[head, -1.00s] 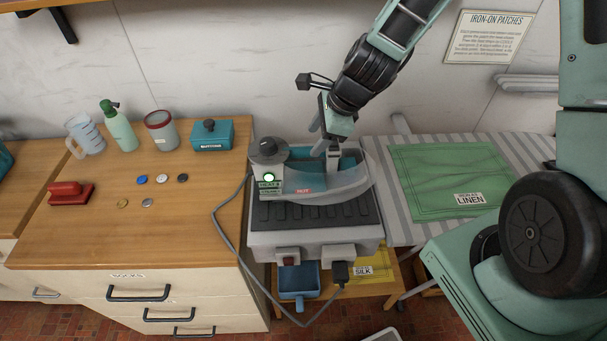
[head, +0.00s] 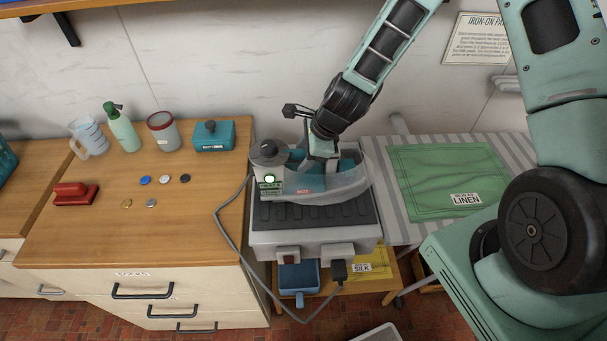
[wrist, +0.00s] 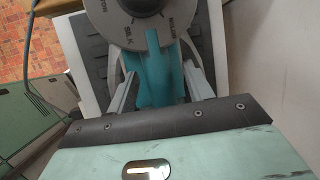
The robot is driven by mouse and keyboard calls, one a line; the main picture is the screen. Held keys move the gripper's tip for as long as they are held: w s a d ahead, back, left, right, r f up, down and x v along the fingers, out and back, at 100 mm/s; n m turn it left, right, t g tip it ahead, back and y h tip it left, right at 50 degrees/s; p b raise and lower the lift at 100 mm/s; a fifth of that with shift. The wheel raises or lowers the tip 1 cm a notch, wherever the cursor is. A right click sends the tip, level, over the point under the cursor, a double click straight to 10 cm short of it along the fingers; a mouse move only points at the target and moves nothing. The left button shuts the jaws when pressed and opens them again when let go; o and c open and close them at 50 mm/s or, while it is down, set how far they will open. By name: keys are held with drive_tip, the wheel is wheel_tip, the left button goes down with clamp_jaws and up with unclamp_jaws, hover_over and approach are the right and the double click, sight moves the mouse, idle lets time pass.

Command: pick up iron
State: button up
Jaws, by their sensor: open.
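The iron (head: 310,183) rests on its grey ribbed stand (head: 315,211). It has a grey body with a round dial (head: 268,152) at its left end, a lit green light and a red label. Its teal handle (wrist: 158,75) shows in the wrist view between the two fingers of my gripper (wrist: 155,82). The fingers are open, one on each side of the handle, and I cannot tell whether either touches it. In the head view my gripper (head: 322,158) is over the iron and hides part of the handle.
A cord (head: 226,220) loops from the iron's left side down to the stand's front. Left is a wooden counter (head: 80,230) with a green bottle (head: 121,128), a teal box (head: 214,135) and several buttons. Right, a green linen cloth (head: 425,180) lies on a striped board.

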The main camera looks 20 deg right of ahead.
drive_tip(key=c, duration=1)
clamp_jaws()
drive_tip(key=shift+r, duration=0.1)
